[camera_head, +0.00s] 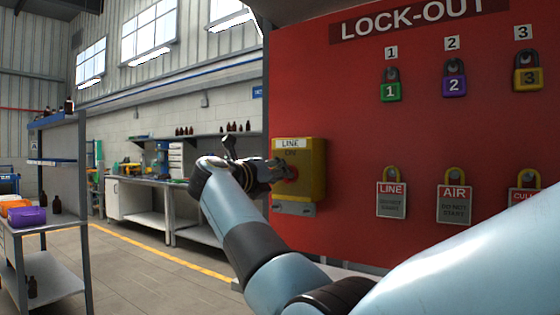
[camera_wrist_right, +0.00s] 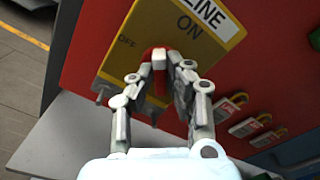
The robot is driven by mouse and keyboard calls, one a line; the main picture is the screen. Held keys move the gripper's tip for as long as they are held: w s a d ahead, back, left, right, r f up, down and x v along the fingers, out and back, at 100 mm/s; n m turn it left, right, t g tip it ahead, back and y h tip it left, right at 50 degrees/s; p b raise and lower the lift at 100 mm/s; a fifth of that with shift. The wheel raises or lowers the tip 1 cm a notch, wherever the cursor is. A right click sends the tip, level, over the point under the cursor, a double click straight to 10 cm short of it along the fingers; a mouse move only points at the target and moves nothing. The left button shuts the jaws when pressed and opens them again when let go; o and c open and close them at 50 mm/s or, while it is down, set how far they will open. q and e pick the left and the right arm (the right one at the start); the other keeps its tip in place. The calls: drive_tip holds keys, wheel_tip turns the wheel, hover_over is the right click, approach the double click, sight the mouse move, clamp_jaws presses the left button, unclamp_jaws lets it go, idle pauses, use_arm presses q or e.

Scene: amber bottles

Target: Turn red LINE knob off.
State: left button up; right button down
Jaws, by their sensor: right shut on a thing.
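The red LINE knob (camera_wrist_right: 159,58) sits on a yellow switch box (camera_head: 313,168) labelled LINE, mounted at the left edge of the red lock-out board. In the head view, my right gripper (camera_head: 284,172) reaches the box front and covers most of the knob. In the right wrist view, my right gripper (camera_wrist_right: 160,78) has its fingers on either side of the red knob, shut on it. The word ON shows to the upper right of the knob and OFF to its left. The knob's handle points up in that view, roughly between the two words. My left gripper is not in view.
Numbered padlocks, green (camera_head: 390,91), purple (camera_head: 454,84) and yellow (camera_head: 528,77), hang on the red board (camera_head: 350,120). LINE (camera_head: 391,201) and AIR (camera_head: 454,205) tags hang below. A shelf cart (camera_head: 60,225) stands at far left; the floor between is clear.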

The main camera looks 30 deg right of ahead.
drive_tip(key=shift+w+f+n+p, duration=0.1)
drive_tip(key=shift+n+p, duration=5)
drive_tip(key=shift+n, duration=0.1)
drive_tip(key=shift+f, duration=0.1)
drive_tip(key=c, duration=1.3)
unclamp_jaws()
drive_tip(key=shift+w+a, duration=0.1)
drive_tip(key=shift+a, duration=0.05)
drive_tip(key=shift+c, duration=0.2)
drive_tip(key=v, duration=0.7)
drive_tip(key=shift+a, duration=0.2)
